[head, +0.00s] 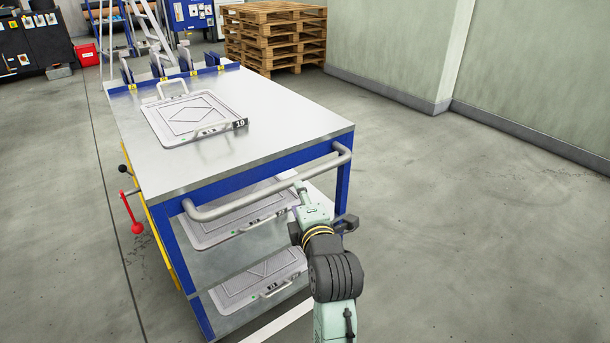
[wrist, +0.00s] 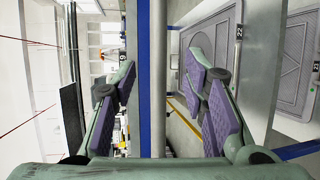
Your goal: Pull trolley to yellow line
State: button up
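The trolley (head: 260,110) has a blue frame, a grey metal top and lower shelves. Its grey tubular handle (head: 240,194) runs across the near end. My gripper (head: 299,188) is at the handle, right of its middle. In the wrist view, my gripper (wrist: 160,95) has its purple-padded fingers spread wide. The handle (wrist: 158,50) passes between them as an upright bar, with visible gaps to both pads. A thin yellow stripe (wrist: 186,115) shows beyond the handle; I cannot tell whether it is the floor line. No yellow floor line is clear in the head view.
A tray marked 19 (head: 190,118) lies on the trolley top; more trays (head: 258,281) are on the shelves. A red-knobbed lever (head: 136,226) sticks out at the left. Pallets (head: 275,38) stand behind, near the wall (head: 395,50). Floor to the right (head: 450,230) is clear.

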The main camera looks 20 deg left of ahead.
aim_at(292, 181)
jog(key=p+x, duration=0.1)
jog(key=x, duration=0.9)
jog(key=shift+s+a+r+p, duration=0.1)
jog(key=shift+a+p, duration=0.05)
jog(key=shift+p, duration=0.15)
jog(key=shift+c, duration=0.5)
grip_shut()
